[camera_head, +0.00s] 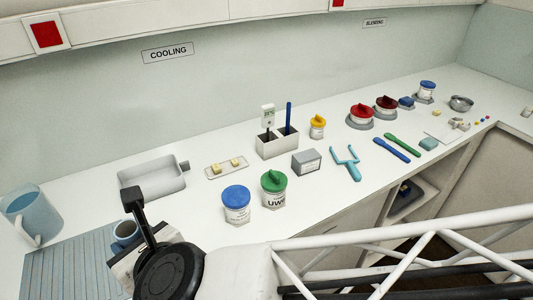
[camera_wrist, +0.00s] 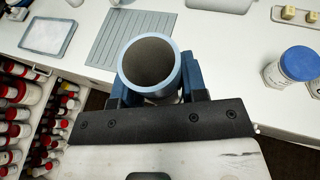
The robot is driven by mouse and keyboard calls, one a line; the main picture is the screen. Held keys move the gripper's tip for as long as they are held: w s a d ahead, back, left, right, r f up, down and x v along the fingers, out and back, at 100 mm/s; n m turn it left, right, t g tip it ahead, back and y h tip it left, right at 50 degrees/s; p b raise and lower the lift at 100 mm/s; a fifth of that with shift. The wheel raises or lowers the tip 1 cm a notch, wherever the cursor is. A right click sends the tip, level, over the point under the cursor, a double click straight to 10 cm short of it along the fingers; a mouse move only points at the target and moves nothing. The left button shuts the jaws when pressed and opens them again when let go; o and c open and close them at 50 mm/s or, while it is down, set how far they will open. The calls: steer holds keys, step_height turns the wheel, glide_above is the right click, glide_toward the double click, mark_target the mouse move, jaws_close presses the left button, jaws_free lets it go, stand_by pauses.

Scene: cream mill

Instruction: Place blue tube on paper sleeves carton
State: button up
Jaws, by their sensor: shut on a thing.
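The blue tube (camera_wrist: 176,68) is a pale blue, open-ended hollow cylinder, seen into its mouth in the wrist view. My gripper (camera_wrist: 158,84) is shut on it, with one dark blue finger on each side. In the head view the tube (camera_head: 125,230) shows in part behind my wrist, near the right end of the ribbed mat. Its lower end is hidden.
A blue-lidded jar (camera_head: 236,205) and a green-lidded jar (camera_head: 274,189) stand left of the carton. A white holder (camera_head: 277,145) is behind it and a turquoise forked tool (camera_head: 347,163) to its right. A blue mug (camera_head: 32,213) and ribbed mat (camera_head: 72,268) are at left.

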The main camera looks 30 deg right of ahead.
steer(key=shift+w+d, duration=0.5)
steer(key=w+d+m+h, duration=0.3)
steer(key=d+h, duration=0.1)
steer(key=d, duration=0.5)
steer(key=w+d+m+g+h, duration=0.1)
steer(key=w+d+m+h, duration=0.3)
steer(key=d, duration=0.6)
steer(key=w+d+m+h, duration=0.3)
steer(key=d+h, duration=0.1)
steer(key=d, duration=0.5)
steer(key=s+d+m+g+h, duration=0.2)
steer(key=d+m, duration=0.1)
steer(key=d, duration=0.4)
steer(key=s+d+m+g+h, duration=0.2)
steer(key=d, duration=0.5)
steer(key=shift+w+d+f, duration=0.1)
steer(key=shift+w+f, duration=0.05)
steer(key=shift+f, duration=1.15)
steer(key=shift+w+f, duration=0.15)
steer(key=shift+f, duration=1.1)
glide_above(307, 155)
steer(key=shift+f, duration=0.7)
steer(key=shift+f, duration=1.8)
